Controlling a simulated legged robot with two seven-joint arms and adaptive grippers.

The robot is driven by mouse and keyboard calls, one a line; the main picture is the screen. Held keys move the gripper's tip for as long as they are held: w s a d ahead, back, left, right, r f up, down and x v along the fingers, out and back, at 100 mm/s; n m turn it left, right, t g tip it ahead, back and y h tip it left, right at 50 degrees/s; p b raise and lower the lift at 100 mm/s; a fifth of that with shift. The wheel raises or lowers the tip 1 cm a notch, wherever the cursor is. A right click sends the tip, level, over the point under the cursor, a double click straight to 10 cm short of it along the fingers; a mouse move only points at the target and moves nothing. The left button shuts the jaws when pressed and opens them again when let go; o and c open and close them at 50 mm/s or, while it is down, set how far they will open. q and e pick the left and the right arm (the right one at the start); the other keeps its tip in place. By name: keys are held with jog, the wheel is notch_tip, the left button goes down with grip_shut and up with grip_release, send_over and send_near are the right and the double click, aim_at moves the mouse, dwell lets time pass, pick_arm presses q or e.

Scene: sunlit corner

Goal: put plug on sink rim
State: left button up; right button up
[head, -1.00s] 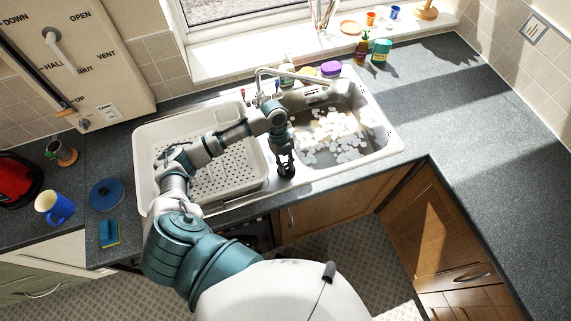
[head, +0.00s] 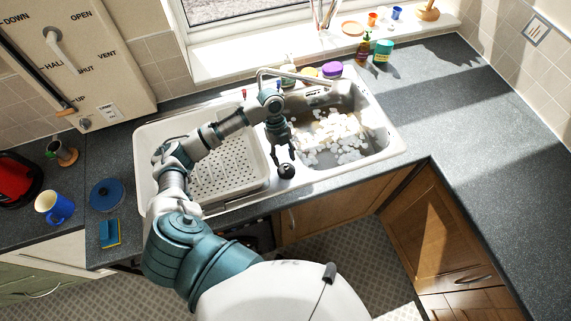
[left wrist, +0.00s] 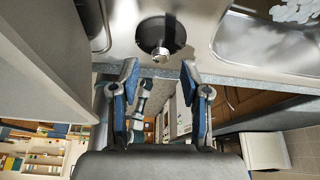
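The black round plug (head: 286,171) lies on the pale sink rim (head: 312,178), at the front between the drainer side and the basin. In the left wrist view the plug (left wrist: 153,35) is a black disc with a metal stud, resting on the metal surface. My left gripper (head: 283,157) is just behind the plug in the head view, with its fingers apart and nothing between them. In the left wrist view the left gripper (left wrist: 159,72) shows two blue-padded fingers spread, clear of the plug. My right gripper is not in view.
The basin (head: 375,130) holds water with pale foam patches. A white perforated drainer tray (head: 225,185) fills the left side. The tap (head: 295,74) arches behind my left gripper. A blue mug (head: 57,208) and sponge (head: 109,233) are on the left counter. The right counter is mostly clear.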

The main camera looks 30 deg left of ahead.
pick_arm(q)
jog(key=v, duration=0.8)
jog(key=shift+a, duration=0.2)
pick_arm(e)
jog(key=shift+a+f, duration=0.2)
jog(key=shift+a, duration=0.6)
